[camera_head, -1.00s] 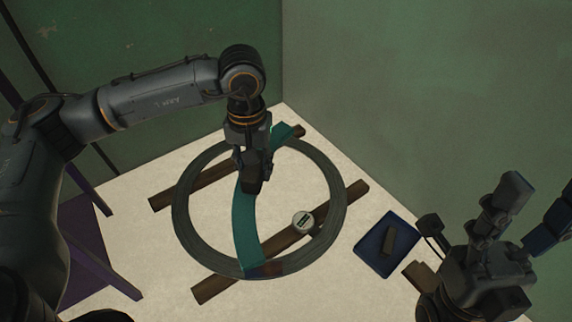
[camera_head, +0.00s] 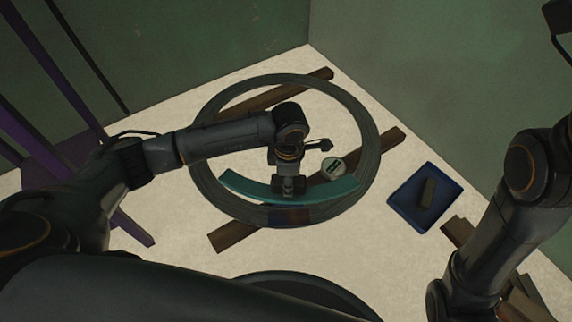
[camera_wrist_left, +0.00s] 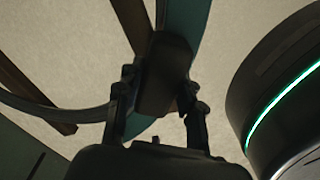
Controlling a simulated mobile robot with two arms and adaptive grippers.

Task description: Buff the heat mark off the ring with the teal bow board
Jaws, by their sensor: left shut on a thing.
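The teal bow board (camera_head: 300,193) is a long curved strip lying crosswise over the near part of the dark grey ring (camera_head: 375,150). I cannot tell whether it touches the ring. My left gripper (camera_head: 288,186) is over the middle of the board. In the left wrist view its fingers are shut on the board's dark block handle (camera_wrist_left: 165,75), with the teal strip (camera_wrist_left: 203,32) beyond. My right arm is at the right; its gripper is out of view.
The ring rests on two brown wooden bars (camera_head: 237,233) on a pale surface. A blue tray (camera_head: 408,205) with a brown block (camera_head: 428,192) lies to the right. Green walls (camera_head: 420,60) close off the back; purple posts (camera_head: 45,150) stand left.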

